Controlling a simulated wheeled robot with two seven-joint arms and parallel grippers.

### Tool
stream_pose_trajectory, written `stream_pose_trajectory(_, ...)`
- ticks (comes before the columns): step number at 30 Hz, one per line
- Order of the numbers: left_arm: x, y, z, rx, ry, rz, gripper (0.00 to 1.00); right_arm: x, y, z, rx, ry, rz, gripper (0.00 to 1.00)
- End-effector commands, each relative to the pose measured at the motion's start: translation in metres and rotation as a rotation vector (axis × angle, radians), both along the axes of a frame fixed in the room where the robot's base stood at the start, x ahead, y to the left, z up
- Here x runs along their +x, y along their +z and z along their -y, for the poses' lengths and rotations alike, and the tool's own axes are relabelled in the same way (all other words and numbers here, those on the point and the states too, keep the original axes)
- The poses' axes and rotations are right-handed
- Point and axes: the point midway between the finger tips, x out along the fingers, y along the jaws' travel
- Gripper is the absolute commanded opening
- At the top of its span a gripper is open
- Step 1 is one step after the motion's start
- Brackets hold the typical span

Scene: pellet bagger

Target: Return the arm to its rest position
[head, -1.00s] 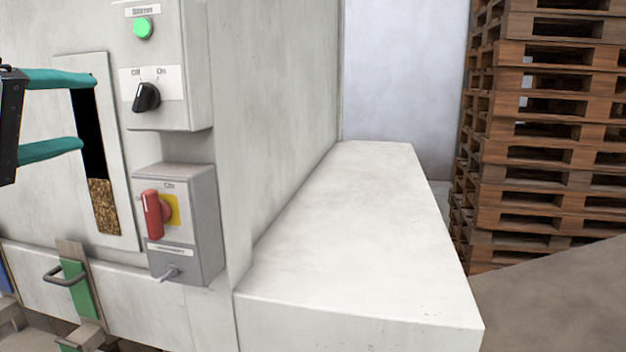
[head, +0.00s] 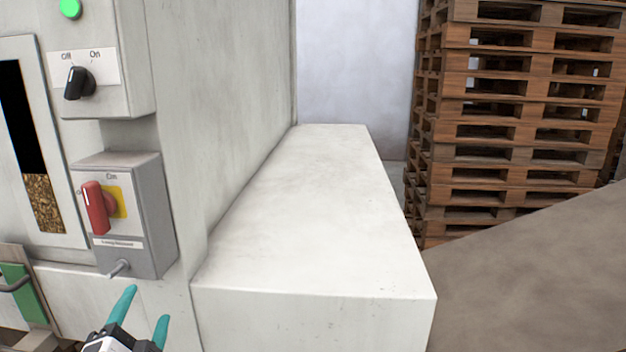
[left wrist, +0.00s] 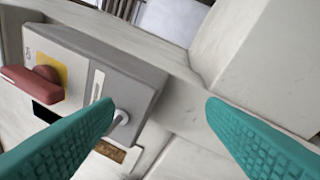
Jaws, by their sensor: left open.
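My left gripper (head: 143,318) is at the bottom of the head view, with its two teal fingers apart and nothing between them. It is in front of the machine, below the grey switch box (head: 150,215). In the left wrist view the open fingers (left wrist: 160,125) frame the lower right of that box, with its small metal lever (left wrist: 121,117) between them in the picture. The box's red rotary handle (head: 97,207) on a yellow plate also shows in the left wrist view (left wrist: 32,85). My right gripper is in neither view.
Above is a control box with a black Off/On knob (head: 79,83) and a lit green button (head: 70,8). A window (head: 43,205) shows pellets. A pale ledge (head: 305,220) juts out at centre. Stacked pallets (head: 520,120) stand at right.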

Motion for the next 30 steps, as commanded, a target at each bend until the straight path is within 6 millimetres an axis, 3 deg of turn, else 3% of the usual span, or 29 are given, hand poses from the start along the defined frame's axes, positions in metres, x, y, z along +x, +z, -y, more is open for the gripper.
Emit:
stream_pose_trajectory(1,-0.009,-0.04,-0.002,-0.12,0.024,-0.127,0.65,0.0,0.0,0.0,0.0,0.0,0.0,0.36)
stream_pose_trajectory(3,-0.026,-0.091,-0.004,-0.279,0.069,-0.297,0.65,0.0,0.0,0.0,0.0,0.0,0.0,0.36)
stream_pose_trajectory(6,-0.061,-0.156,0.001,-0.479,0.142,-0.529,0.65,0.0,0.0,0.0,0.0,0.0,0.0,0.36)
stream_pose_trajectory(9,-0.098,-0.203,0.011,-0.631,0.213,-0.72,0.65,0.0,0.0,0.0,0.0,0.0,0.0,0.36)
stream_pose_trajectory(15,-0.17,-0.261,0.033,-0.843,0.343,-1.017,0.65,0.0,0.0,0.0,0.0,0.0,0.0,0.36)
stream_pose_trajectory(20,-0.226,-0.287,0.053,-0.971,0.441,-1.223,0.65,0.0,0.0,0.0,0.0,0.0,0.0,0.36)
stream_pose_trajectory(26,-0.212,-0.351,0.055,-0.963,0.457,-1.251,0.65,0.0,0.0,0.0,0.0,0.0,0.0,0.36)
stream_pose_trajectory(30,-0.208,-0.405,0.056,-0.955,0.467,-1.271,0.65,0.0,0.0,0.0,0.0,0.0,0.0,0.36)
